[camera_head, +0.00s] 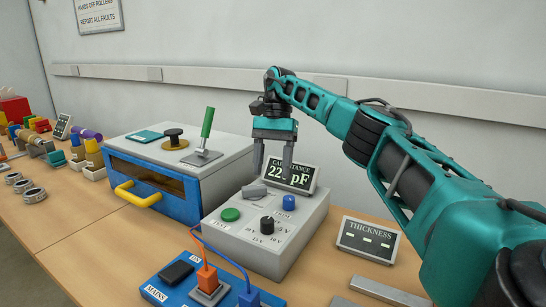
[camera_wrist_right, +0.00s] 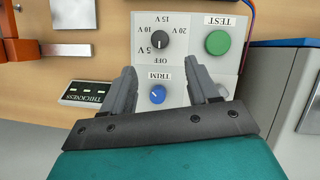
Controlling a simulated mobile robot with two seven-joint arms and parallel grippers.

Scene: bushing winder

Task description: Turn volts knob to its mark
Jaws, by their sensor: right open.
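The black volts knob (camera_head: 267,226) sits on top of a grey capacitance box (camera_head: 262,255). In the right wrist view the volts knob (camera_wrist_right: 160,41) is ringed by labels OFF, 5 V, 10 V, 15 V and 20 V. My right gripper (camera_head: 272,176) points down above the back of the box, open and empty. In the wrist view its fingers (camera_wrist_right: 160,72) stand either side of the blue TRIM knob (camera_wrist_right: 157,95), apart from the black knob. My left gripper is not in view.
A green TEST button (camera_head: 231,215) is beside the volts knob. A display (camera_head: 290,175) reading about 22 pF stands at the box's back. A blue mains board (camera_head: 200,287) with plugs and cables lies in front. A thickness display (camera_head: 368,240) is right; a blue-grey oven (camera_head: 180,165) left.

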